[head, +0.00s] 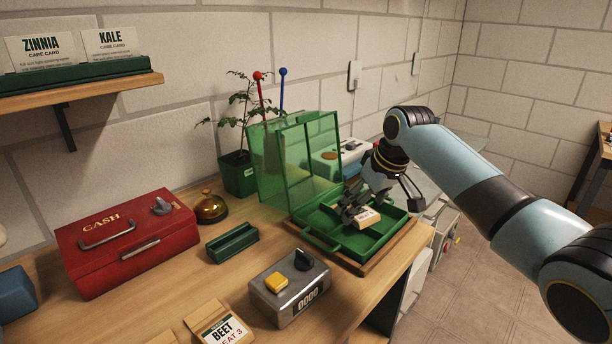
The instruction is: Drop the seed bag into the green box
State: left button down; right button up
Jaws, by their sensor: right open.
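The green box (394,246) stands open on a wooden board near the right end of the bench, its clear green lid (308,160) raised at the back. A small cream packet (367,218), seemingly the seed bag, lies tilted in or just above the tray of the box; its lower edge and contact are hard to tell. My right gripper (379,209) is open over the box, its fingers spread on either side of the packet. One dark finger partly hides the packet's left end. My left gripper is out of view.
A grey counter (290,290) with a yellow button and a BEET packet (221,325) are in front. A red cash box (126,241), brass bell (211,208), green holder (232,244) and potted plant (238,174) stand to the left. The bench edge is right of the box.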

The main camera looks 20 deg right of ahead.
jog(key=v, duration=1.2)
